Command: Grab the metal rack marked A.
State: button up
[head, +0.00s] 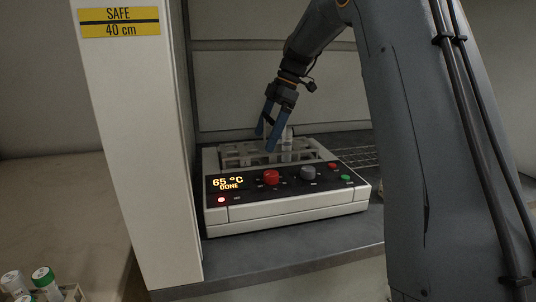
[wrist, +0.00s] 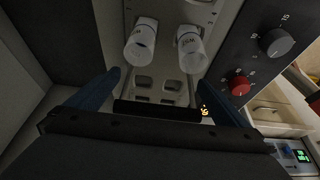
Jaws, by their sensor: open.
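A pale metal rack (head: 240,155) with openings sits in the well of a heating unit (head: 290,208) whose display reads 65 °C DONE. I cannot read a letter A on it. In the wrist view the rack (wrist: 165,84) shows square openings and two white-capped or clear vials (wrist: 141,42) (wrist: 190,46) standing in it. My gripper (head: 267,139) points down over the rack, its blue fingers apart. In the wrist view my gripper (wrist: 165,92) has one finger on each side of the openings. A dark bar (wrist: 157,110) crosses between the fingers; I cannot tell whether it touches them.
A white post (head: 130,150) marked SAFE 40 cm stands left of the unit. The unit's front panel has a red knob (head: 271,177) and a grey knob (head: 308,173). Green- and white-capped vials (head: 43,277) stand at the lower left. A grille (head: 350,150) lies behind right.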

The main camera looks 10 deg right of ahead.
jog(key=shift+x, duration=1.3)
jog(key=c, duration=1.1)
